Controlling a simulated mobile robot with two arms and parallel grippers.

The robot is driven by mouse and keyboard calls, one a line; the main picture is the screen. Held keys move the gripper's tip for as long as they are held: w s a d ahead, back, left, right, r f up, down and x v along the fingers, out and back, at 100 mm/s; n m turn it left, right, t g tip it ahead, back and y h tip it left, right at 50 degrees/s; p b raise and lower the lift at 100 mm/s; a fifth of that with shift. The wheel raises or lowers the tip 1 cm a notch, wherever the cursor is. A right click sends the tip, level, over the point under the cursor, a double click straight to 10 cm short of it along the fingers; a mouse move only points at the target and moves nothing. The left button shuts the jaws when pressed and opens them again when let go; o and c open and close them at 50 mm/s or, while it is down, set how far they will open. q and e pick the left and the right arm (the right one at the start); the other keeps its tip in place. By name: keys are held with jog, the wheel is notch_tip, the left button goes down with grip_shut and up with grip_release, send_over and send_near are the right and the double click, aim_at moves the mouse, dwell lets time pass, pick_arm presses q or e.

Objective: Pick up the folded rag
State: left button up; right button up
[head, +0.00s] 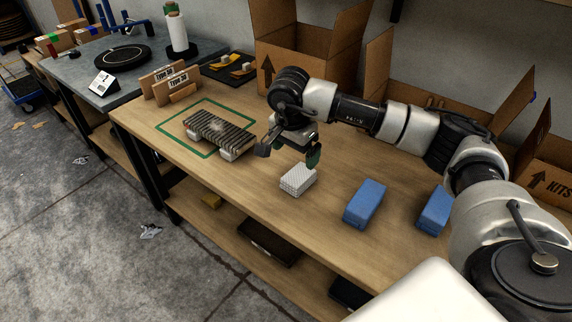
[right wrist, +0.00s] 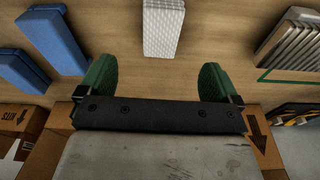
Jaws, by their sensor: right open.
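The folded rag (head: 297,180) looks like a small white block with a waffle-like texture and lies on the wooden workbench (head: 262,215). It also shows in the right wrist view (right wrist: 163,28), at the top centre, beyond the gap between the fingers. My right gripper (head: 288,153) is open and empty, above the bench and just behind the rag in the head view. Its two green-padded fingers also show wide apart in the right wrist view (right wrist: 156,79). The rag is apart from both fingers. My left gripper is not in view.
Two blue blocks (head: 365,203) (head: 434,210) lie right of the rag. A ribbed metal part (head: 219,130) sits left, over a green outline. Open cardboard boxes (head: 300,50) line the back. The bench between the rag and the nearer blue block is clear.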

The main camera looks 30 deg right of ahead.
jog(key=shift+w+d+f, duration=0.2)
jog(key=shift+w, duration=0.05)
send_over(299, 174)
jog(key=a, duration=0.1)
jog(key=f, duration=0.4)
jog(key=shift+s+f, duration=0.15)
jog(key=shift+s, duration=0.2)
jog(key=f, duration=0.3)
jog(key=d+f, duration=0.1)
jog(key=f, duration=0.1)
jog(key=shift+w+f, duration=0.3)
pick_arm(q)
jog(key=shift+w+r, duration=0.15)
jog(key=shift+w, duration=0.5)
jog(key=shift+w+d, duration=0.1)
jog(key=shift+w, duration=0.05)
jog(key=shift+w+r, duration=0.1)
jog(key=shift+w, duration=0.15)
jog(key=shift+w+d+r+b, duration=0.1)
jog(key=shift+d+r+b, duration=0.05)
jog(key=shift+b, duration=0.2)
pick_arm(e)
jog(key=shift+f, duration=0.2)
